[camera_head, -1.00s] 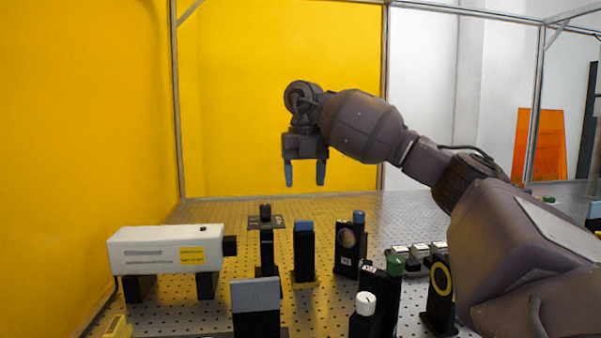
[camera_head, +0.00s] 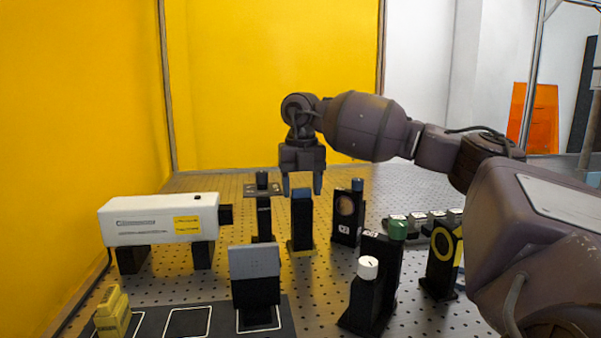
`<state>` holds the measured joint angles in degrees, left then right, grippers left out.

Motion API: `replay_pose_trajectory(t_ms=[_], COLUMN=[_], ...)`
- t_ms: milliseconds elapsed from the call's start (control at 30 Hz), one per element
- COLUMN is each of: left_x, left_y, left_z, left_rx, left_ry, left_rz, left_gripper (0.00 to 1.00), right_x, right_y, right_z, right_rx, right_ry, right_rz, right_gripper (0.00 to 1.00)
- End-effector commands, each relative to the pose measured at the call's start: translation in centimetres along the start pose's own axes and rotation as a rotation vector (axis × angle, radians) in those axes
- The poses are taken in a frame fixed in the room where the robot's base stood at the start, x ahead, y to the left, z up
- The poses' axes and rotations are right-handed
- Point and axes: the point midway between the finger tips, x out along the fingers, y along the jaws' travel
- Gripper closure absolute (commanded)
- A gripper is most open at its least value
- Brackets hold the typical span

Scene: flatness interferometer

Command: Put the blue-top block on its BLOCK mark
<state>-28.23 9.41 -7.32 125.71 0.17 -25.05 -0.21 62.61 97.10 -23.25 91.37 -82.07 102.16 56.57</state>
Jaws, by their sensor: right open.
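The blue-top block (camera_head: 301,222) is a tall black block with a blue cap and a yellow foot, standing upright on the perforated table. My right gripper (camera_head: 302,186) points down over it, open. Its two fingers appear on either side of the blue cap with gaps showing; I cannot tell exact depth. A dark mat (camera_head: 150,322) at the bottom has white outlined marks, one empty (camera_head: 187,322) and one under a grey-top block (camera_head: 255,284). No BLOCK lettering is readable. My left gripper is not in view.
A white laser box (camera_head: 160,220) stands left on black feet. A black post (camera_head: 264,220) is close left of the block, a lens mount (camera_head: 347,215) close right. White-knob and green-knob mounts (camera_head: 372,285) stand in front right. A yellow piece (camera_head: 112,312) sits at lower left.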

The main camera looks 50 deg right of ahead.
Motion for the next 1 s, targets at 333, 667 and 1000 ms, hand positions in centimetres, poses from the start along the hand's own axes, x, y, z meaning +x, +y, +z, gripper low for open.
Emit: replay_pose_trajectory(t_ms=[333, 667, 1000], left_x=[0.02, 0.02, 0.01], left_y=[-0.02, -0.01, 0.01], left_z=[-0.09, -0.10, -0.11], left_rx=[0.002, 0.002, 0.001], left_ry=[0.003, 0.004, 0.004], left_rz=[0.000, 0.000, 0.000], left_gripper=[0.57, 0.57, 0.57], right_x=[0.89, 0.89, 0.25], right_y=[-0.02, -0.02, -0.01], right_z=[-0.01, -0.01, 0.00], right_rx=[0.000, 0.000, 0.000], right_ry=[0.000, 0.000, -0.001], right_rz=[0.001, 0.000, 0.000], right_gripper=[0.40, 0.74, 0.86])
